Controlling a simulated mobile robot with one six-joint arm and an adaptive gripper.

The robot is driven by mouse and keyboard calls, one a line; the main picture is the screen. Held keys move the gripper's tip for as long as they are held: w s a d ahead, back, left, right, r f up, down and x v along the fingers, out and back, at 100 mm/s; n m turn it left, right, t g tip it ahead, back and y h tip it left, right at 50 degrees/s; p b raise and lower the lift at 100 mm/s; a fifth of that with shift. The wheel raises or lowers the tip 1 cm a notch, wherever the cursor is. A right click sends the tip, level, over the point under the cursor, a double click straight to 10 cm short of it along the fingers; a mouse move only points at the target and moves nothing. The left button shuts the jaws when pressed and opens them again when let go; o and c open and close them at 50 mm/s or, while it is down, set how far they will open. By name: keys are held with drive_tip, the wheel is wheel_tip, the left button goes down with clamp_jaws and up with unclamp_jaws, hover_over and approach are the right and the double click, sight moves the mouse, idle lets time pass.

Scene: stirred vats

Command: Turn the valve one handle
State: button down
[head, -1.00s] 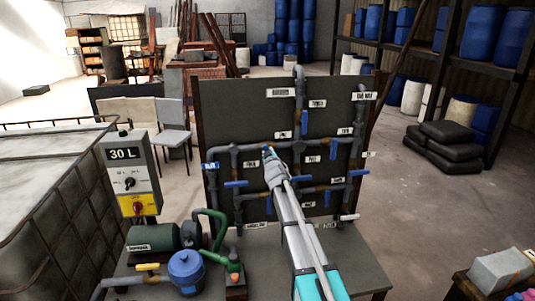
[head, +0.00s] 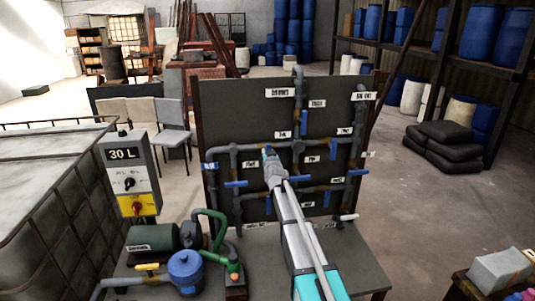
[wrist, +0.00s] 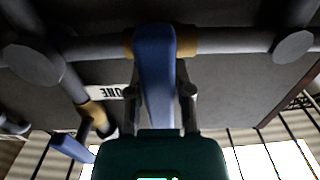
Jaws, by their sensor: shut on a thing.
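The valve one handle (wrist: 153,50) is a blue lever on a grey horizontal pipe with brass-coloured fittings. In the wrist view it stands across the pipe, and its lower part runs between the fingers of my gripper (wrist: 160,92). The fingers are shut on it. A white label reading ONE (wrist: 112,92) shows upside down beside it. In the head view my gripper (head: 268,154) is at the pipe on the dark panel (head: 240,110), left of the middle, and my wrist hides most of the handle.
Other blue handles sit close by, at the lower left (head: 235,184), lower right (head: 306,190) and upper right (head: 304,119). A control box (head: 130,175) reading 30 L, a blue pump (head: 186,272) and green piping (head: 212,222) stand left of the panel.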

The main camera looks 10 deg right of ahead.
drive_tip(key=c, duration=0.5)
unclamp_jaws()
drive_tip(key=shift+c, duration=0.2)
drive_tip(key=shift+s, duration=0.1)
drive_tip(key=s, duration=1.2)
drive_tip(key=shift+w, duration=0.1)
